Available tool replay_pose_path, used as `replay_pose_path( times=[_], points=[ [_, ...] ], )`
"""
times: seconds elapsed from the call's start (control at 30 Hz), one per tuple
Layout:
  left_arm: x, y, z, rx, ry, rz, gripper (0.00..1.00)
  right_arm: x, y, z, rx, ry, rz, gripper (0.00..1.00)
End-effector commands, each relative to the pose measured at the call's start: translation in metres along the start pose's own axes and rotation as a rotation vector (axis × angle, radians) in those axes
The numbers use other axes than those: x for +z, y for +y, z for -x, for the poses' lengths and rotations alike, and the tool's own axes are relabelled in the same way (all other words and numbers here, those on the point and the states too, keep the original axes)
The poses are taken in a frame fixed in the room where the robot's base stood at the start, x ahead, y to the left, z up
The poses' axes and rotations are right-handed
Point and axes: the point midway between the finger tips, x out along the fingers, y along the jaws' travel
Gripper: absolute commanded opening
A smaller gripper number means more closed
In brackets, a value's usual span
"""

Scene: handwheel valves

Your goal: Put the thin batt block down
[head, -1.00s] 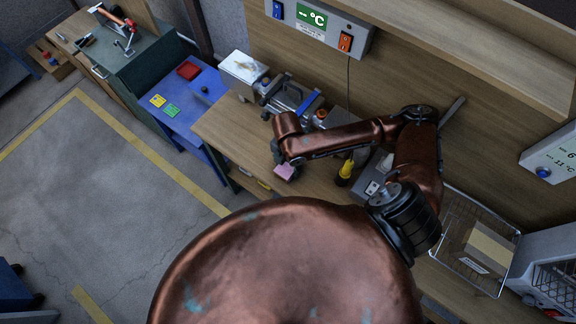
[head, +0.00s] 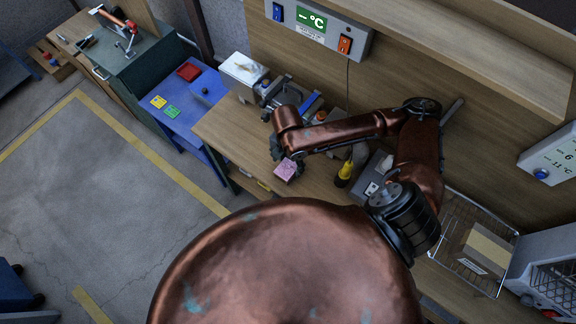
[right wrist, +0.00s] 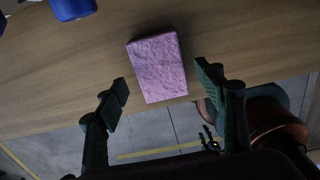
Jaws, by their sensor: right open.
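The thin batt block is a pink, flat block (head: 286,168) near the front edge of the wooden bench; the right wrist view shows it (right wrist: 157,68) more closely. In that view it lies on the bench top, close to the edge, with a rough pink face up. My right gripper (right wrist: 165,85) is open, with one finger on each side of the block and a gap between each finger and it. In the head view the right gripper (head: 280,150) is partly hidden by its own arm. My left gripper is not in view.
The wooden bench (head: 222,122) has a vise-like device (head: 287,95), a yellow-and-black tool (head: 345,172) and a wire rack with a carton (head: 487,250) on it. A blue table (head: 205,110) with a red tray (head: 188,71) stands to the left. Bench room left of the block is clear.

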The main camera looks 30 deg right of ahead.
Motion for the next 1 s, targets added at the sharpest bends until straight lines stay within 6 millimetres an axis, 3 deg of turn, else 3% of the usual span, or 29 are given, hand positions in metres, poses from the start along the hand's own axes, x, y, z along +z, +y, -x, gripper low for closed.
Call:
replay_pose_path(
  times=[0.03, 0.2, 0.4, 1.0],
  points=[
    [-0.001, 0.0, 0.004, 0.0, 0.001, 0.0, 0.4, 0.001, 0.001, 0.016, 0.006, -0.003, 0.002, 0.63],
    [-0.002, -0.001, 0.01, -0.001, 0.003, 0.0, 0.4, 0.001, 0.001, 0.05, 0.004, -0.002, 0.001, 0.63],
    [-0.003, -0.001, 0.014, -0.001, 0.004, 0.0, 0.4, 0.0, 0.001, 0.075, 0.002, -0.001, 0.0, 0.63],
    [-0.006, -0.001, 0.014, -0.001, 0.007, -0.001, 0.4, -0.001, 0.001, 0.081, -0.001, 0.001, 0.004, 0.63]
  ],
)
